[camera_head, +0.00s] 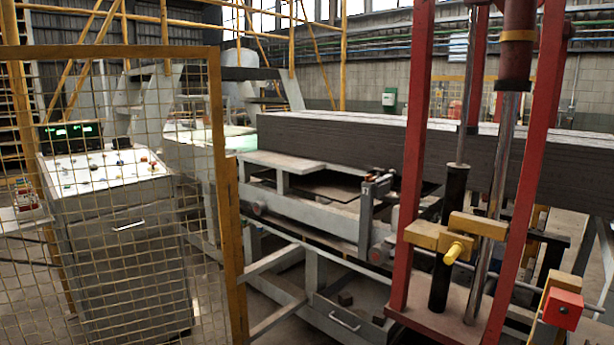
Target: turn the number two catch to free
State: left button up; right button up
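Neither of my grippers shows in the head view. No part that I can see bears a readable number two, so I cannot tell which one is the number two catch. A yellow block with a round yellow handle (456,250) sits low on the red press frame (412,160), across a black post and a steel rod. A red block on a yellow bracket (562,308) is at the lower right. A small metal clamp-like part (377,190) stands on the grey machine table (320,205).
A yellow mesh fence (228,180) stands at the left, in front of a grey control console (110,180) with buttons and green displays. A long dark stack of sheets (345,145) lies behind the machine. Bare floor shows between the fence and the machine's lower frame.

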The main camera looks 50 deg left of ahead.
aim_at(368, 178)
jog(key=u, duration=1.35)
jog(key=z, duration=0.3)
jog(key=i+j+z, duration=1)
